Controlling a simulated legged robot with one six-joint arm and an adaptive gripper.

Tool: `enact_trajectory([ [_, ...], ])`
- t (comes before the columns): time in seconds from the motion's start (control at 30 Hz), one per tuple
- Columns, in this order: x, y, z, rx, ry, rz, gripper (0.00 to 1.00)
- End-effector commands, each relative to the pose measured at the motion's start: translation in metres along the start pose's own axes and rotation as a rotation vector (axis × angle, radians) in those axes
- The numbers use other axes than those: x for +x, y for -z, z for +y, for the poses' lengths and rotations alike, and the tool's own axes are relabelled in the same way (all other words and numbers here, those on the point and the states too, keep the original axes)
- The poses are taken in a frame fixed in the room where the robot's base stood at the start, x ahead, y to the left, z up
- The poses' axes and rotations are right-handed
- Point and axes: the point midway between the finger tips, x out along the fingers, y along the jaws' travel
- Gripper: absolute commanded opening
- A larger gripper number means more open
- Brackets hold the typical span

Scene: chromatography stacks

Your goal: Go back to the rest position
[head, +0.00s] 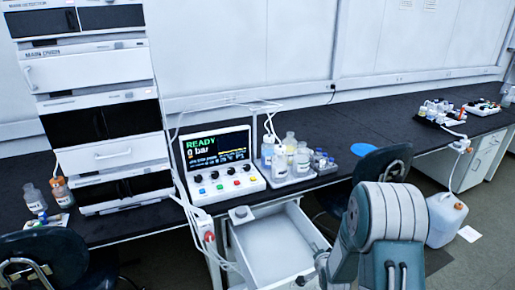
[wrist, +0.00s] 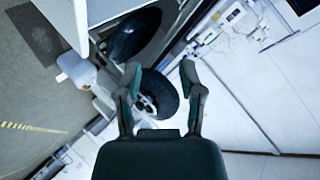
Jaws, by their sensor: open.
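My gripper (wrist: 160,75) shows in the wrist view with its two fingers spread apart and nothing between them. Behind the gap, farther off, is a dark round chair seat (wrist: 158,98). In the head view my arm fills the lower right, in front of the bench, and the fingers cannot be made out there.
A black bench (head: 400,125) runs along the wall. It carries a chromatography stack (head: 95,75), a control box reading READY (head: 222,165) and a tray of bottles (head: 290,178). An open white drawer (head: 275,250) juts out beside my arm. Chairs (head: 385,165) and a white canister (head: 445,220) stand nearby.

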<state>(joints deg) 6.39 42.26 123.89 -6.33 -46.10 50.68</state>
Motion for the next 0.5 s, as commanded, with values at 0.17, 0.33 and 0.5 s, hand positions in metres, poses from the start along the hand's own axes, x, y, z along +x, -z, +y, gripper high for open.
enact_trajectory([
  [0.17, -0.038, 0.029, -0.04, -0.117, -0.05, -0.034, 0.5],
  [0.33, -0.081, 0.048, -0.068, -0.224, -0.098, -0.079, 0.5],
  [0.5, -0.13, 0.06, -0.09, -0.326, -0.142, -0.132, 0.5],
])
